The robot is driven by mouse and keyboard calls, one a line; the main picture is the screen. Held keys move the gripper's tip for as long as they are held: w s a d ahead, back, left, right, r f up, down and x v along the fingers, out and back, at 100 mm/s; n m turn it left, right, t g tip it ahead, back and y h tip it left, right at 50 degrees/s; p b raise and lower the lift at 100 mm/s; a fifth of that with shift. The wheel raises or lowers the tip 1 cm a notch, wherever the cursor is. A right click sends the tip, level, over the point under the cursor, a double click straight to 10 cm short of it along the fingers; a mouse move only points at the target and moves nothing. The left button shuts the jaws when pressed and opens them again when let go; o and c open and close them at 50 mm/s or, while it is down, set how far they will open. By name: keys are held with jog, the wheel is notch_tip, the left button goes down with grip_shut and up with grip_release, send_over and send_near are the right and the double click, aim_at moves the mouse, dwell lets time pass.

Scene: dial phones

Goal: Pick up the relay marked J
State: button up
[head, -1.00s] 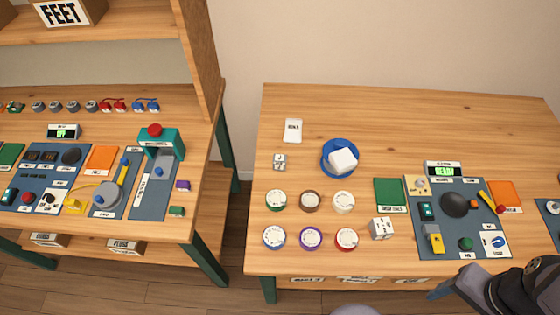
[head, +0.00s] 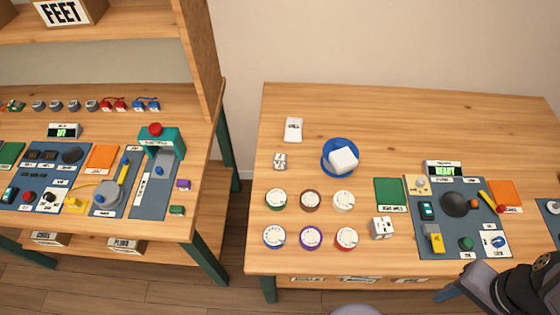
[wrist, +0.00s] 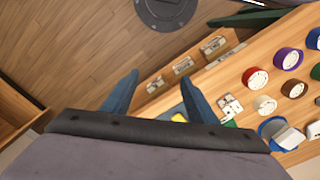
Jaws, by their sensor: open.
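No letter J is legible in either view, so I cannot tell which thing is the relay marked J. Small purple (head: 183,185) and green (head: 177,210) blocks lie at the right end of the left bench; any marks on them are too small to read. My gripper (wrist: 160,100) is open and empty, its two blue fingers spread above the right table's front edge and the floor. In the head view only part of my gripper shows, at the bottom right beside the blue-grey panel (head: 415,252).
The right table holds several round dials (head: 311,238), a white socket block (head: 382,229), a blue dish (head: 327,168) with a white block (head: 343,160), a green pad (head: 389,193) and an orange pad (head: 505,196). Its back is clear. A gap separates the benches.

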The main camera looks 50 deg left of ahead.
jog(key=w+a+n+t+h+b, duration=0.3)
jog(key=w+a+n+t+b, duration=0.2)
jog(key=w+a+n+b, duration=0.7)
jog(key=w+a+n+t+y+p, duration=0.1)
jog(key=w+a+n+t+p, duration=0.2)
jog(key=a+n, duration=0.65)
notch_tip(320, 180, up, 3)
jog(key=n+t+y+b, duration=0.2)
jog(key=n+y+b, duration=0.8)
jog(key=n, duration=1.3)
send_over(278, 161)
jog(key=s+p, duration=0.1)
jog(key=s, duration=0.1)
jog(key=y, duration=0.1)
jog(key=f, duration=0.8)
jog(key=d+f, duration=0.1)
jog(key=f, duration=0.4)
jog(key=shift+w+p, duration=0.35)
jog(key=shift+p, duration=0.05)
jog(key=shift+f, duration=0.15)
jog(key=shift+w+d+p+x, duration=0.15)
jog(key=shift+p+x, duration=0.25)
jog(key=shift+x, duration=1.4)
jog(key=shift+w+d+p+x, duration=0.1)
jog(key=shift+p+x, duration=0.25)
jog(key=shift+x, duration=1.5)
